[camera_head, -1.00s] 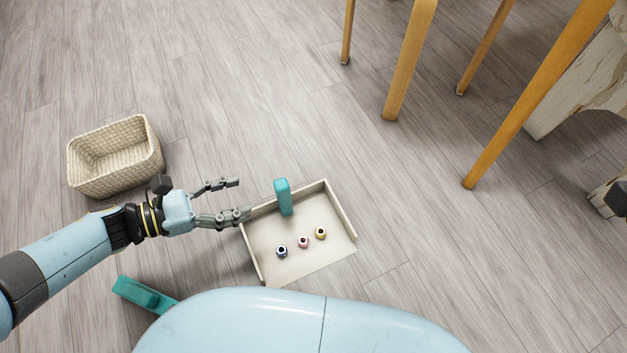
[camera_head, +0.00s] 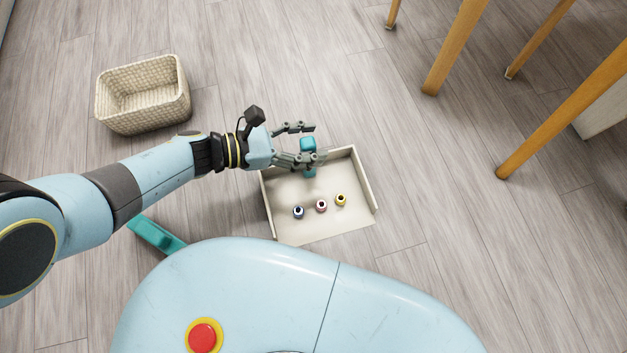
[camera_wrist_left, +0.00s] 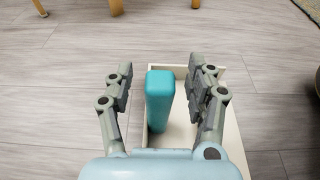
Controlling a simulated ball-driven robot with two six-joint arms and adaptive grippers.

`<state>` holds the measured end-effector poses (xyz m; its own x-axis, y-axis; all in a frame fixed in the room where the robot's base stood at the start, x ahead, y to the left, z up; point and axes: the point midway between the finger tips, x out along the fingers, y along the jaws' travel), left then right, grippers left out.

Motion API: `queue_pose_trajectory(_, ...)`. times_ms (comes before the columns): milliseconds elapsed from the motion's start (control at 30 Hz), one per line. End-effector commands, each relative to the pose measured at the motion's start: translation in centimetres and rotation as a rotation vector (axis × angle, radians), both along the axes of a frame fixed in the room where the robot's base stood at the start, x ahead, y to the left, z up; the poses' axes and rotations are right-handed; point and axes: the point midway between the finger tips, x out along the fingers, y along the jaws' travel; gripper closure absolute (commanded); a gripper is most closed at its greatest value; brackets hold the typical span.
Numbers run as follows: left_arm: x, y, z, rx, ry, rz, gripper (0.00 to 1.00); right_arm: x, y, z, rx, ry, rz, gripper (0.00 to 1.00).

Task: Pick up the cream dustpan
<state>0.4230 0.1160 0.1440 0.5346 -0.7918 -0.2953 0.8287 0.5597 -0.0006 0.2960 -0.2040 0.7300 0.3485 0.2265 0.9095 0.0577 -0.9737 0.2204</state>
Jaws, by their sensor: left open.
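The cream dustpan (camera_head: 338,226) lies on the floor in front of my body, with several low walls and an open front edge. Its teal handle (camera_head: 308,145) stands up at the back wall. Three small beads, bluish (camera_head: 298,212), pink (camera_head: 321,206) and yellow (camera_head: 340,200), lie in the pan. My left gripper (camera_head: 308,143) is open, with a finger on each side of the handle. In the left wrist view the teal handle (camera_wrist_left: 159,95) stands between the spread fingers, with visible gaps on both sides. My right gripper is not in view.
A woven basket (camera_head: 143,112) stands on the floor at the upper left. A teal object (camera_head: 156,236) lies partly hidden behind my body at the left. Wooden legs (camera_head: 455,45) stand at the upper right. The floor right of the dustpan is clear.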

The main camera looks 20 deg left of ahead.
Motion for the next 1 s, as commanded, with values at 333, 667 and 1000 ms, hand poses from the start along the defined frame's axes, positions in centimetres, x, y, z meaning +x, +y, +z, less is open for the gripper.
queue_pose_trajectory(333, 0.03, -0.02, 0.0, 0.0, 0.0, 0.0, 0.6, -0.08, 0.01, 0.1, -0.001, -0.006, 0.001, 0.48)
queue_pose_trajectory(667, 0.01, 0.0, -0.01, 0.001, 0.001, 0.0, 1.0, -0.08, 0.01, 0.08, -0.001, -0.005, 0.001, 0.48)
queue_pose_trajectory(1000, 0.11, -0.02, 0.08, -0.001, -0.002, 0.001, 1.0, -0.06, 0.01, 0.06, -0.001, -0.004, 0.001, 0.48)
